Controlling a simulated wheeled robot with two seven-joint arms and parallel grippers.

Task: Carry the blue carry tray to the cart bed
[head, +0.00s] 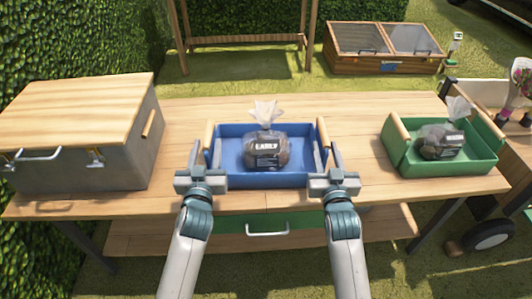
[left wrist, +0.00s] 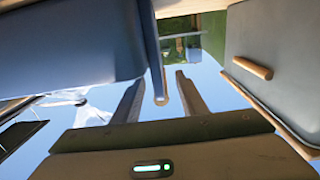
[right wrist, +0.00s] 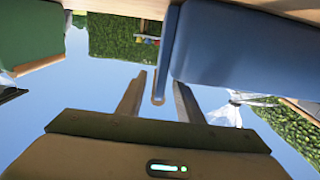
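The blue carry tray (head: 236,180) stands on the wooden table, holding a clear bag (head: 266,150) labelled EARLY. A wooden handle runs along each short side. My left gripper (head: 204,158) is open, its fingers on either side of the left handle (head: 209,135); the left wrist view shows the handle bar (left wrist: 160,90) between the fingers with gaps. My right gripper (head: 328,158) is open around the right handle (head: 323,136) likewise; the bar (right wrist: 159,88) shows between its fingers in the right wrist view. The cart (head: 488,92) is partly visible at the right edge; most of its bed is hidden or outside the view.
A grey box with a wooden lid (head: 75,110) stands left on the table (head: 360,180). A green tray (head: 455,166) with another bag stands right, towards the cart. The cart's wheel (head: 488,236) shows below. Table space between the trays is clear.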

